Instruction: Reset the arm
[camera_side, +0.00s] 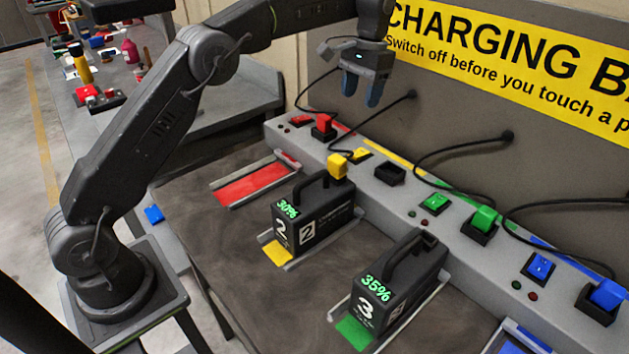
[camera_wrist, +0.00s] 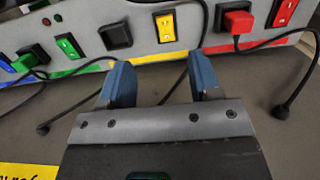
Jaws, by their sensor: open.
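My gripper (camera_side: 361,91) hangs at the top middle of the side view, below the end of my raised arm, in front of the wall under the yellow sign. Its two blue fingers are apart with nothing between them. In the wrist view the open fingers of my gripper (camera_wrist: 160,85) point toward the sloped socket panel (camera_wrist: 178,45). My arm reaches over from its base at the lower left of the side view. The gripper touches nothing that I can see.
Battery 2 (camera_side: 318,215), reading 30%, stands in the yellow bay with a yellow plug (camera_side: 337,165) at its back. Battery 3 (camera_side: 400,285), reading 35%, stands in the green bay. The red bay (camera_side: 254,185) is empty. Black cables (camera_side: 449,148) hang along the wall.

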